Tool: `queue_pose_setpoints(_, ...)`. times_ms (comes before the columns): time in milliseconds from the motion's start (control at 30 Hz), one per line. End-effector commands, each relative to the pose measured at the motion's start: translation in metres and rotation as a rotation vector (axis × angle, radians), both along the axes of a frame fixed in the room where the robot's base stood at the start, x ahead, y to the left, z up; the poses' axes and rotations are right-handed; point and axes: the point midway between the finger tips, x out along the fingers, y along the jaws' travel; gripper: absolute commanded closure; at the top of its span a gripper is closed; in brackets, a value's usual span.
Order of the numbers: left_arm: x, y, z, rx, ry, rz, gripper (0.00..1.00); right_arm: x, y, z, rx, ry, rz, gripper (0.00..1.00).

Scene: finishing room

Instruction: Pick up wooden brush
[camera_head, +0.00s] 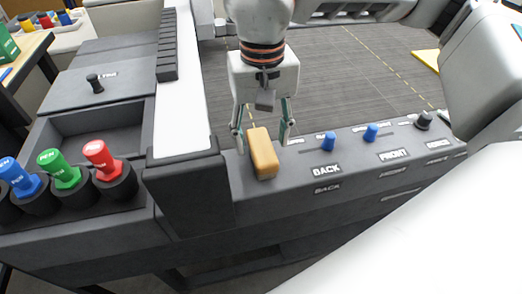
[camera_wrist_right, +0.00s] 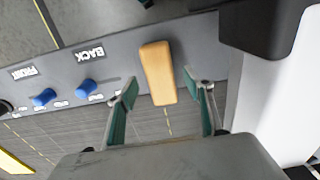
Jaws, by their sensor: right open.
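A tan wooden block, which I take for the wooden brush (camera_head: 264,155), lies on the grey console ledge just right of a dark upright block. My right gripper (camera_head: 262,136) is open, pointing down, with one finger on each side of the brush's far end. In the right wrist view the brush (camera_wrist_right: 158,70) lies between and a little beyond the two green-padded fingertips (camera_wrist_right: 160,88), with a gap on each side. Whether the fingertips are down at its height is hard to tell. My left gripper is not in view.
Blue knobs (camera_head: 328,141) and a black knob (camera_head: 424,120) stand along the ledge to the right. A tall dark block (camera_head: 190,195) stands close left of the brush. Blue, green (camera_head: 60,168) and red (camera_head: 103,158) pens stand in black holders at the left.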

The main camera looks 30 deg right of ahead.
Motion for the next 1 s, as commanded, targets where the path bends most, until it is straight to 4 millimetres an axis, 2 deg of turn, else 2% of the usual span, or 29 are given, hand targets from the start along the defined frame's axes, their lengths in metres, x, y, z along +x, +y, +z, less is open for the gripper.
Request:
queue_pose_setpoints(100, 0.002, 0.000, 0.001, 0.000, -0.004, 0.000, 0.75, 0.001, -0.001, -0.019, 0.000, 0.004, 0.000, 0.49)
queue_pose_setpoints(200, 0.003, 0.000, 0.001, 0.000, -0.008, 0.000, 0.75, 0.001, -0.001, -0.027, 0.000, 0.003, 0.001, 0.49)
queue_pose_setpoints(467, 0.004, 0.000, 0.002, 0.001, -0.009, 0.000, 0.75, 0.002, 0.000, -0.030, 0.000, 0.000, 0.000, 0.49)
queue_pose_setpoints(500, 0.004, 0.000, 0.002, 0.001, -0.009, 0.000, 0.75, 0.002, 0.000, -0.030, 0.000, 0.000, 0.000, 0.51)
queue_pose_setpoints(667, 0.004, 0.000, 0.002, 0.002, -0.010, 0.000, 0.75, 0.002, -0.001, -0.029, 0.000, 0.001, 0.000, 0.92)
queue_pose_setpoints(1000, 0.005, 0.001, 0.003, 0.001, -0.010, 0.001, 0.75, 0.002, 0.000, -0.028, 0.000, 0.000, 0.000, 0.92)
